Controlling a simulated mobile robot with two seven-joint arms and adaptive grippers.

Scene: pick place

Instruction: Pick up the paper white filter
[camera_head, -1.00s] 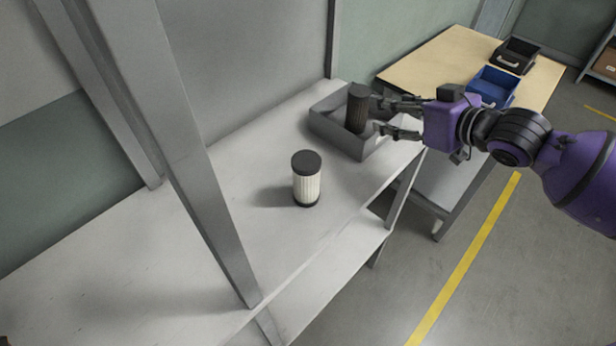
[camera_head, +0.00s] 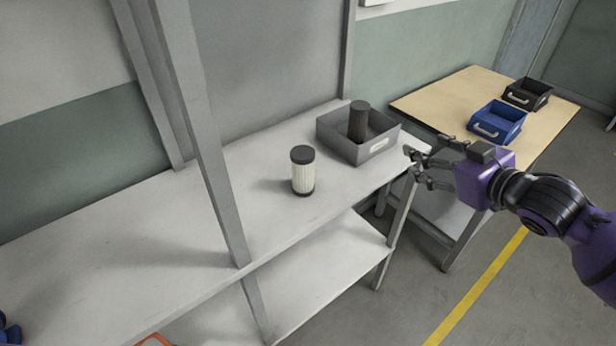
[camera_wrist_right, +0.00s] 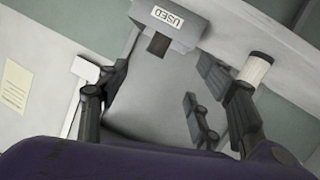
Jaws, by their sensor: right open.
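The white paper filter (camera_head: 303,174), a pleated cylinder with dark caps, stands upright on the grey shelf. In the right wrist view the white filter (camera_wrist_right: 255,71) shows at the right, beyond a finger. A dark filter (camera_head: 358,122) stands in the grey bin (camera_head: 371,150) to its right. My right gripper (camera_head: 418,169) is open and empty, in front of the bin and to the right of the white filter, apart from both.
The grey bin carries a label reading "USED" (camera_wrist_right: 167,17). A shelf post (camera_head: 205,130) rises left of the white filter. A wooden table (camera_head: 450,98) holds a blue bin (camera_head: 497,122) and a black bin (camera_head: 527,93). The shelf left of the filter is mostly clear.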

